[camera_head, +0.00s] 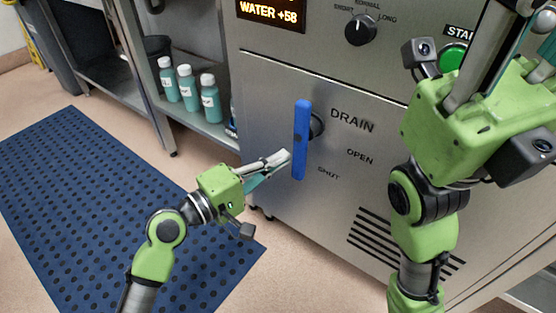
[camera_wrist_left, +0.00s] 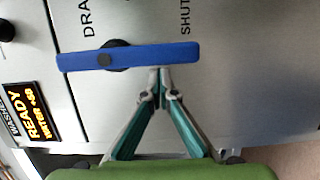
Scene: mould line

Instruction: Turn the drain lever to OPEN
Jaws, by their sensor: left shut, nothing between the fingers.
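The blue drain lever (camera_head: 300,145) stands nearly upright on the steel machine front, its longer end pointing down beside the SHUT label (camera_head: 328,172). The OPEN label (camera_head: 359,157) is further right and a little higher. The lever also shows in the left wrist view (camera_wrist_left: 150,55), lying across the picture. My left gripper (camera_head: 287,156) is shut and empty, its tips at the left side of the lever's lower part. In the wrist view its tips (camera_wrist_left: 160,70) meet the lever's edge; I cannot tell whether they touch. My right gripper (camera_head: 500,60) is at upper right, fingertips cut off.
A black knob (camera_head: 361,30) and a green start button (camera_head: 452,56) sit above on the machine. Vent slots (camera_head: 400,240) are below. Teal bottles (camera_head: 188,87) stand on a shelf at left. A blue mat (camera_head: 90,200) covers the open floor.

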